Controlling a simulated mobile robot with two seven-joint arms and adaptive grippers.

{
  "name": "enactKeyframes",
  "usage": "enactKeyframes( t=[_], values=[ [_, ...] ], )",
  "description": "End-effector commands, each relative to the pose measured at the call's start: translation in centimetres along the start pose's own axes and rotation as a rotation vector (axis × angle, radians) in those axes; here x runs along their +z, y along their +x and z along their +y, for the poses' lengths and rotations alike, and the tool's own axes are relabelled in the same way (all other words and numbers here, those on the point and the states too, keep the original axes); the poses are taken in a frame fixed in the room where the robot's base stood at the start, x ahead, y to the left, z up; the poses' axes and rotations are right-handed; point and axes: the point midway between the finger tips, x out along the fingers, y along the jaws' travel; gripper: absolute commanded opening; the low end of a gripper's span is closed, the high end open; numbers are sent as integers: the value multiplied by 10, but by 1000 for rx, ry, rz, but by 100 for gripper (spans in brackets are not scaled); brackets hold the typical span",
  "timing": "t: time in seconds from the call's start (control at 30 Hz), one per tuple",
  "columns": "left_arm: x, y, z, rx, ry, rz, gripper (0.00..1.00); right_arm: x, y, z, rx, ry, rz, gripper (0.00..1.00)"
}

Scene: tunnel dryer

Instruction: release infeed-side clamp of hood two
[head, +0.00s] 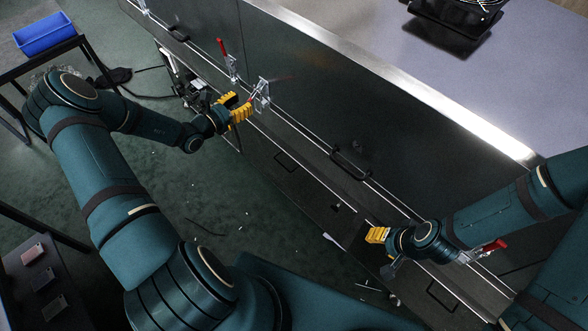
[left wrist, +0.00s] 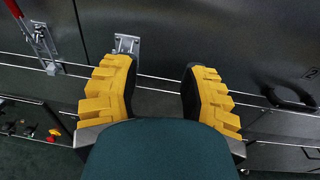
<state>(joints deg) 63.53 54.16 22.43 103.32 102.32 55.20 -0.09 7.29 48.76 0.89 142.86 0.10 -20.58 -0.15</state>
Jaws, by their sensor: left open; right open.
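The hood panel marked 2 (left wrist: 310,73) fills the right of the left wrist view. A metal clamp (head: 262,95) sits near its left edge. The clamp's bracket (left wrist: 127,45) also shows in the left wrist view, just beyond the fingers, nearer the left one. A bit of red shows at the clamp in the head view; its handle is mostly hidden by my gripper. My left gripper (head: 237,107) is open, its yellow fingers beside the clamp; contact cannot be told. My right gripper (head: 378,235) is open and empty by the lower panels.
A neighbouring clamp with an upright red handle (head: 224,50) stands left of the panel seam. Another red-handled clamp (head: 485,251) is near my right arm. A bar handle (head: 350,163) juts from the hood. A blue bin (head: 44,33) is at far left.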

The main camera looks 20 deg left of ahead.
Motion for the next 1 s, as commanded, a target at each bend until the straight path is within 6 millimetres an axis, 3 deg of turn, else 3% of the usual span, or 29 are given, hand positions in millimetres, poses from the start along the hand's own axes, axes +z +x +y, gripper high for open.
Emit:
enactKeyframes(
  t=[0.43,1.0],
  values=[
    [-32,17,-74,-225,78,124,44,1,12,4,0,0,0,47],
    [-77,14,-166,-526,230,280,44,3,27,10,0,0,0,47]
  ],
)
